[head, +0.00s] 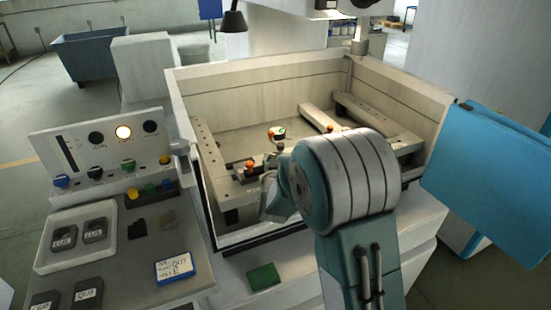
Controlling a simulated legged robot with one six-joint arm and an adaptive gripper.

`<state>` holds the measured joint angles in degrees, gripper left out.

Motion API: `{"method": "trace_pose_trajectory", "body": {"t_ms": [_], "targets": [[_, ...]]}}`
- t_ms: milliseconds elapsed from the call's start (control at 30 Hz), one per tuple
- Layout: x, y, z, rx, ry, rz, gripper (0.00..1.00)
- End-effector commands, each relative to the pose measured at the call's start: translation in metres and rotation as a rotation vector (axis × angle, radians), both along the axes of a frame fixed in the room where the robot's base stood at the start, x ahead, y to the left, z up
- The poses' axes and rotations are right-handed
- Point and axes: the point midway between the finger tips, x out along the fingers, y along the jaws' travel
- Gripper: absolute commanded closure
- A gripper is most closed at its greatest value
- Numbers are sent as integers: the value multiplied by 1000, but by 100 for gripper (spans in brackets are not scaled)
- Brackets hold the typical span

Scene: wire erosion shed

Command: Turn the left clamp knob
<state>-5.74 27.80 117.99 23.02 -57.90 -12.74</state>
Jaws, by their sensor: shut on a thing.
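The left clamp knob (250,166) is a small orange knob on the light rail at the left of the machine's open tank. My gripper (266,172) is at this knob, just to its right in the head view, and is shut on it. My own wrist hides much of the gripper, so the contact and the finger tips do not show clearly. Another orange knob (331,129) shows farther right, partly behind my wrist. A small orange, white and dark piece (277,133) stands in the tank behind my gripper.
The tank's pale walls (205,205) rise around the clamps. A blue panel (490,175) sticks out at right. A green pad (263,277) lies in front.

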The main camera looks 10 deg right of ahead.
Motion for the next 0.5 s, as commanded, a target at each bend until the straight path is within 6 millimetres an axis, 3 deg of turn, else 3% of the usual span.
{"method": "trace_pose_trajectory", "body": {"t_ms": [500], "targets": [[1,1,0,0,-1,-56,90]]}}
